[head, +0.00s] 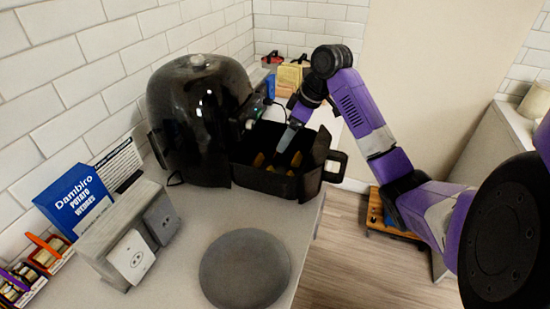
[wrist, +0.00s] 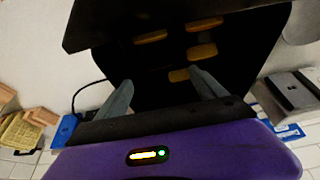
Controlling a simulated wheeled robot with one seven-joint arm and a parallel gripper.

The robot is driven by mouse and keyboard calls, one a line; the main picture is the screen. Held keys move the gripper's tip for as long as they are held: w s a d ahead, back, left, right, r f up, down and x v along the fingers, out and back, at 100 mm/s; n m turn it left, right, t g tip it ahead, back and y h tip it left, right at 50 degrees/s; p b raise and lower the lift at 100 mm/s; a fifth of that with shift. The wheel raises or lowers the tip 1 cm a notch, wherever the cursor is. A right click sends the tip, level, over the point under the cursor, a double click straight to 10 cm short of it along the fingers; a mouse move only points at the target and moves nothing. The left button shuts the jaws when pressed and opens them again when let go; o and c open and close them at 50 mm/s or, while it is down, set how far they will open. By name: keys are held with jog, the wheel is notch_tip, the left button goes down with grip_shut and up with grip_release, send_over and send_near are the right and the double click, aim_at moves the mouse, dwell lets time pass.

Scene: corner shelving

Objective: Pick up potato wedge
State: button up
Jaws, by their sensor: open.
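Several orange-yellow potato wedges lie in the black air fryer basket (head: 268,181), which is pulled out of the black air fryer (head: 198,115). In the wrist view one potato wedge (wrist: 179,75) lies nearest my gripper, just beyond and between the fingertips. Another wedge (wrist: 201,51) lies behind it, and others lie farther off in the basket. My gripper (head: 288,140) reaches down into the basket from above. In the wrist view its two grey fingers (wrist: 160,80) are apart with nothing between them. The basket wall hides part of the wedges in the head view.
A round grey disc (head: 244,268) lies on the counter in front. A blue potato wedges box (head: 72,200) and a grey socket block (head: 125,235) stand at left.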

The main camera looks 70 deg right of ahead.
aim_at(278, 155)
jog(key=shift+s+d+p+x, duration=0.1)
jog(key=shift+p+x, duration=0.3)
jog(key=shift+x, duration=1.35)
jog(key=shift+s+d+p+x, duration=0.15)
jog(key=shift+p+x, duration=0.2)
jog(key=shift+x, duration=1.45)
jog(key=shift+f, duration=0.1)
jog(key=c, duration=1.4)
